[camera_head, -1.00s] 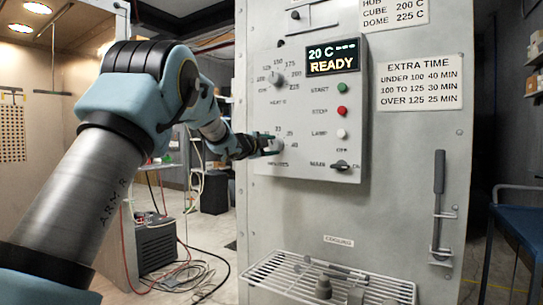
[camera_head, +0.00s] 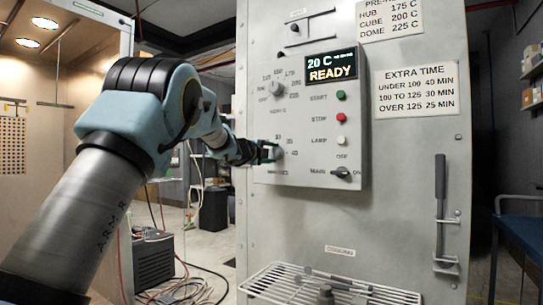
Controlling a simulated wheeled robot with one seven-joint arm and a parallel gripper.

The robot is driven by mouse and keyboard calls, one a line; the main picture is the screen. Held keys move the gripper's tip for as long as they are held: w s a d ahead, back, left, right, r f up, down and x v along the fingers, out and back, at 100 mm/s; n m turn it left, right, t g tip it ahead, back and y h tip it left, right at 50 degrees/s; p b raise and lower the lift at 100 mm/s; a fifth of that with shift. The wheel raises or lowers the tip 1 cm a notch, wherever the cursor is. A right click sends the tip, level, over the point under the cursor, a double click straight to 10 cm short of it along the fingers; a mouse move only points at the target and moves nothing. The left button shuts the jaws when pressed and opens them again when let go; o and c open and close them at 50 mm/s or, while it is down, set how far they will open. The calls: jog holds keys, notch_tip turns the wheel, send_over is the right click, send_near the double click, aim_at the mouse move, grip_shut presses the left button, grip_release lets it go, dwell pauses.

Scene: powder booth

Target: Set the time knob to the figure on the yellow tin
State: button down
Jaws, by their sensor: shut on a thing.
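The time knob (camera_head: 278,153) is a small grey dial low on the left of the oven's control panel, above the lettering for minutes. Figures that look like 30, 35 and 40 show above and to its right. My gripper (camera_head: 269,153) reaches it from the left and is shut on the knob. The fingers hide part of the knob and the figures on its left, and I cannot tell where its pointer stands. The yellow tin is not in view.
The panel (camera_head: 340,105) also has a temperature knob (camera_head: 276,88), a display (camera_head: 332,67) reading 20 C READY, a green start button (camera_head: 341,96), a red stop button (camera_head: 342,118) and a main switch (camera_head: 342,172). A wire rack (camera_head: 270,281) juts out below.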

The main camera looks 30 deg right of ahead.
jog(key=shift+c, duration=1.3)
grip_release()
jog(key=b+v, duration=0.2)
jog(key=v, duration=0.8)
jog(key=shift+s+a, duration=0.2)
jog(key=shift+a, duration=0.15)
jog(key=shift+a, duration=0.1)
